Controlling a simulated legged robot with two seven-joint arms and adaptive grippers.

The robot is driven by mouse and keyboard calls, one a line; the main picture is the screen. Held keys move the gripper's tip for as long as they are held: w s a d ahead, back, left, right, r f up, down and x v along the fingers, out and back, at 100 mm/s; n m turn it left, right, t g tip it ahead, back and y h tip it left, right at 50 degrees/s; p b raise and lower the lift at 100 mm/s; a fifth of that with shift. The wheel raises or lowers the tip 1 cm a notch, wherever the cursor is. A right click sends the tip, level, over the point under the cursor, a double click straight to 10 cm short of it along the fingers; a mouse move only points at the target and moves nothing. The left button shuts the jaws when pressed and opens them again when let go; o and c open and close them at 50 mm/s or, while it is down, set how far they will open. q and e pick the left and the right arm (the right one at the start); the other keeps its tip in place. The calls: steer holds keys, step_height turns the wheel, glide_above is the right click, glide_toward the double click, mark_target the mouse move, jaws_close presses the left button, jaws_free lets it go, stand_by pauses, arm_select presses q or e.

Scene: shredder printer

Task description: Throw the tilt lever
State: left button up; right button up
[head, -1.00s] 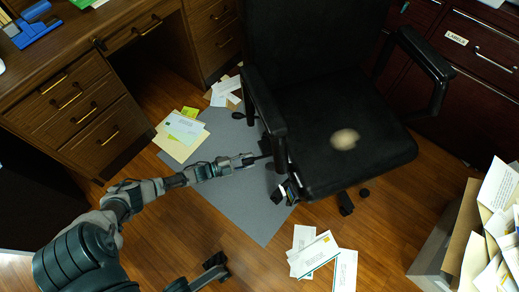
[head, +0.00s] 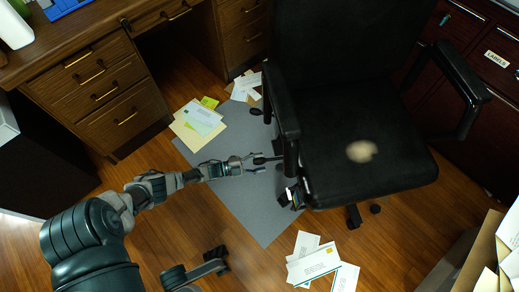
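The black office chair (head: 375,115) stands right of centre with its seat toward me. A thin black lever (head: 269,159) sticks out to the left from under the seat's left side, below the armrest. Another short black lever with a knob (head: 257,111) sticks out farther back on the same side. My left gripper (head: 257,164) is at the tip of the nearer lever, with its fingers apart. The lever's end appears between or just above the fingers; I cannot tell whether they touch it. The lever's root is hidden by the armrest post.
A wooden desk (head: 112,95) stands at the left. Papers (head: 198,124) lie by the grey floor mat (head: 262,222), and envelopes (head: 318,262) lie in front. A dark red cabinet (head: 485,60) is at the right, with a paper-filled bin (head: 452,270) near the lower right.

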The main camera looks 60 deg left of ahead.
arm_select(q)
steer(key=shift+r, duration=0.15)
steer(key=shift+s+a, duration=0.15)
steer(key=shift+s, duration=0.05)
steer(key=v, duration=1.1)
steer(key=shift+s, duration=0.15)
steer(key=shift+a, duration=0.1)
